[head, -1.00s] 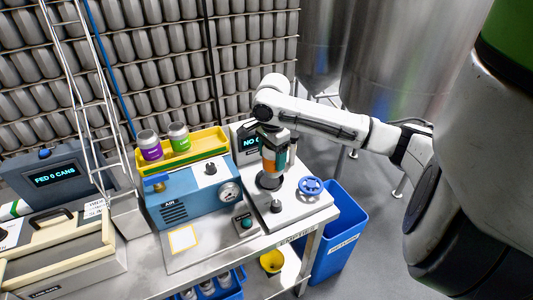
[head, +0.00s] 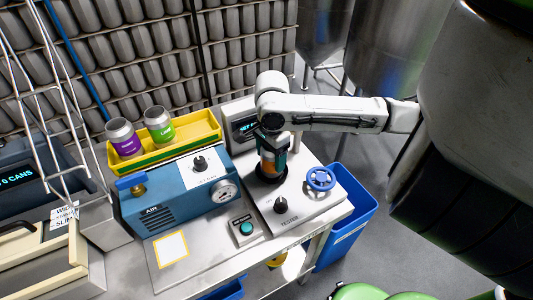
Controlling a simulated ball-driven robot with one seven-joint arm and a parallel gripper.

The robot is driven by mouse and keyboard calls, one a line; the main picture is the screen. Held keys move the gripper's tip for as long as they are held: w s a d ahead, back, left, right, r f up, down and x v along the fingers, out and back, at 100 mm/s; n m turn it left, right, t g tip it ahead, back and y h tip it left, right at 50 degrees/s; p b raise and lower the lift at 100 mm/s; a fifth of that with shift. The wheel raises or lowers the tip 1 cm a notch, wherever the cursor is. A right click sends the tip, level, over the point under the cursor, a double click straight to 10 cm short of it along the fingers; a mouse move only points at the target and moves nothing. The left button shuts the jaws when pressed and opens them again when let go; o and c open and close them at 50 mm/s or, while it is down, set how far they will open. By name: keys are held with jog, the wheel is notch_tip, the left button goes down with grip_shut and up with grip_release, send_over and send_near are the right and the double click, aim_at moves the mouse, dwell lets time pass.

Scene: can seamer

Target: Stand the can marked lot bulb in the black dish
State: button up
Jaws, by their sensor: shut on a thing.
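The can is upright, over the black dish (head: 272,181) on the tester's light top. Its lower end meets the dish in the picture; I cannot tell whether it rests there or hangs just above. Its lot mark is too small to read. A purple-labelled can (head: 124,144) and a green-labelled can (head: 160,131) stand in the yellow tray (head: 186,151); their lot marks cannot be read.
A blue handwheel (head: 320,179) and a black knob (head: 281,205) sit on the tester close to the dish. The blue air unit (head: 165,207) with its gauge stands to the left. A display box (head: 238,122) is behind. A blue bin (head: 347,212) stands beyond the table's right edge.

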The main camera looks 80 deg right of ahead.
jog(key=shift+f, duration=0.2)
jog(key=o, duration=1)
notch_tip(320, 180, up, 12)
jog(key=shift+r, duration=0.15)
